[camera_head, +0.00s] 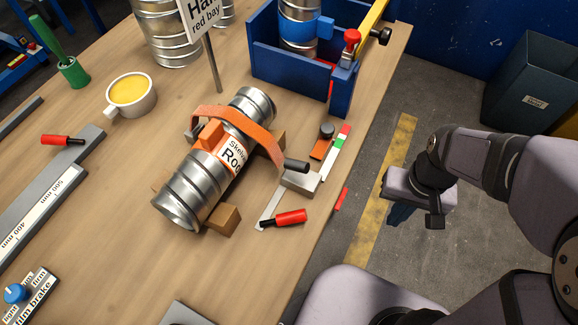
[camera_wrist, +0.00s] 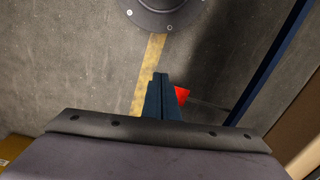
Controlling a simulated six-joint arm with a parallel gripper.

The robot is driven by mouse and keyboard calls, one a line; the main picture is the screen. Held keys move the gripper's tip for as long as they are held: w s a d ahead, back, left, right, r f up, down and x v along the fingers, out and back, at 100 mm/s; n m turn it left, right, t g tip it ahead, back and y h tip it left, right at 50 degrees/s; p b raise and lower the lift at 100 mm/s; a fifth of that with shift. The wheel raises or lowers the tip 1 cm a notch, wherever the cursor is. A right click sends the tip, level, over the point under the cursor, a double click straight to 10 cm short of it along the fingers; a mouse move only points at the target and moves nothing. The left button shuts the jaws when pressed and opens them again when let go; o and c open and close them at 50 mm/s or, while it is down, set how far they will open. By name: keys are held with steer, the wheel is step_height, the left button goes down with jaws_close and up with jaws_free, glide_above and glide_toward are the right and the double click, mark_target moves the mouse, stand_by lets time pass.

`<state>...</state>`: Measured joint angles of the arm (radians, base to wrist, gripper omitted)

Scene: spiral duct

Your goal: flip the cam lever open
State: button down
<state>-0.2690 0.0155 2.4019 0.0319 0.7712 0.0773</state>
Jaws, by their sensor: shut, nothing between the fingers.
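An orange lever-like arm with a black grip (camera_head: 297,166) arches over a ribbed metal duct (camera_head: 187,190), which lies in wooden blocks. A red-handled lever (camera_head: 290,217) lies low on a thin metal plate beside a small metal block (camera_head: 300,181), near the table's right edge. I cannot tell for sure which of these is the cam lever. My gripper (camera_head: 400,216) is off the table to the right, over the floor, apart from both levers. In the wrist view its dark blue fingers (camera_wrist: 160,94) are together and empty.
A blue bin (camera_head: 290,75) with a red knob stands at the back. Floor lies between gripper and table. A small red thing (camera_wrist: 181,94) shows beside the fingers.

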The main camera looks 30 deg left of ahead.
mark_target(292, 218)
steer(key=s+a+r+n+g+p, duration=0.1)
steer(key=a+r+p, duration=0.5)
steer(key=r+p, duration=0.35)
steer(key=s+a+r+n+p, duration=0.1)
steer(key=a+r+n+p, duration=0.1)
steer(key=a+r+p, duration=0.6)
steer(key=s+a+r+n+g+h+p, duration=0.1)
steer(key=s+a+r+n+h+p, duration=0.1)
steer(key=s+a+r+p, duration=0.5)
steer(key=shift+s+a+r+n+p, duration=0.3)
steer(key=shift+s+a+r, duration=0.1)
steer(key=shift+r, duration=0.2)
steer(key=shift+d+f, duration=0.1)
steer(key=shift+x, duration=4.95)
